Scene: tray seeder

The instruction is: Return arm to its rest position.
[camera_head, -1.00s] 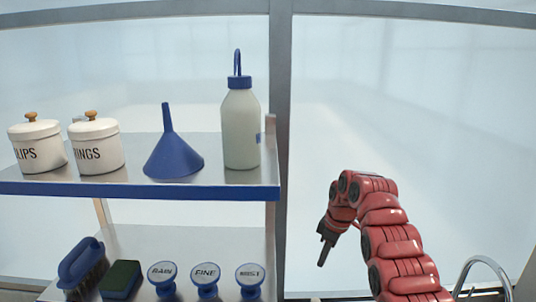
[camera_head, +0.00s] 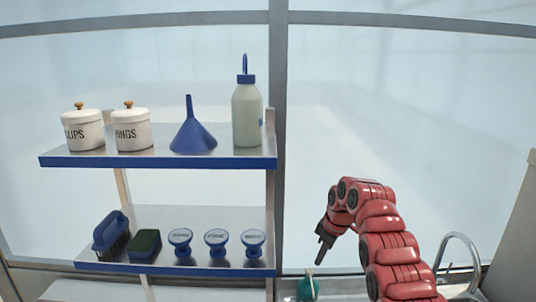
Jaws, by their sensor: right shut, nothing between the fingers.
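My right arm (camera_head: 388,240) comes up from the bottom right, bent at the top, with its red links folded over. My right gripper (camera_head: 320,257) hangs down at its left end, dark and narrow, with the fingers together and nothing seen between them. It is right of the shelf unit and touches none of the things on it. My left gripper does not show.
A two-level shelf (camera_head: 160,161) holds two lidded white pots (camera_head: 131,134), a blue funnel (camera_head: 193,136) and a bottle (camera_head: 247,117). Below are a brush (camera_head: 112,235), a sponge (camera_head: 145,243) and several round blue-rimmed heads (camera_head: 215,239). A green object (camera_head: 307,289) and metal tap (camera_head: 459,246) stand low.

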